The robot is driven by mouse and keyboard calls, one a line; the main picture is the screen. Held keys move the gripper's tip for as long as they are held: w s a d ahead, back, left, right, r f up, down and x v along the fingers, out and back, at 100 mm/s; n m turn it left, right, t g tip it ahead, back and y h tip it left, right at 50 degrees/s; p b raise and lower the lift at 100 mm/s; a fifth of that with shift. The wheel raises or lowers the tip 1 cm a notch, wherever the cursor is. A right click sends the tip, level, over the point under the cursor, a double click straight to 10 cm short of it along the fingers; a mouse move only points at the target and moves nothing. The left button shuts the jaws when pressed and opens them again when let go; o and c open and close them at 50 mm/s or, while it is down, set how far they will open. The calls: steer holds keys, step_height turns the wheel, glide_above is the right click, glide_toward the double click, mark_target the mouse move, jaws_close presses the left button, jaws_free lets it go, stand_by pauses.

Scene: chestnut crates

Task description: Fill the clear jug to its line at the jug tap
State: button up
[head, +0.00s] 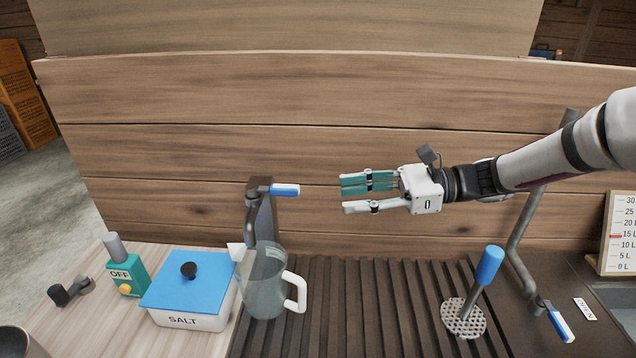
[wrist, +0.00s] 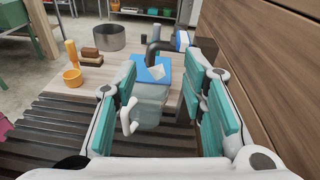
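The clear jug (head: 262,290) stands upright on the dark ribbed drainboard, its white handle to the right. It also shows between my fingers in the wrist view (wrist: 150,112). I cannot make out its fill line or tell whether it holds water. The dark jug tap (head: 262,215) stands just behind the jug, with a blue lever (head: 285,190) pointing right. I see no clear stream, and the spout is hard to make out. My gripper (head: 345,196) is open and empty, with its teal-padded fingers pointing left, right of the lever and above the drainboard.
A white salt box (head: 190,318) with a blue lid stands close left of the jug. A plank wall (head: 330,150) stands behind.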

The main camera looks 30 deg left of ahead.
mark_target(287, 186)
steer(key=shift+m+y, duration=0.8)
steer(key=w+x, duration=0.1)
steer(key=x, duration=0.3)
steer(key=a+p+x, duration=0.1)
steer(key=x, duration=0.3)
steer(key=w+f+x, duration=0.1)
steer(key=x, duration=0.4)
steer(key=shift+w+a, duration=0.25)
steer(key=shift+w, duration=0.1)
jaws_close()
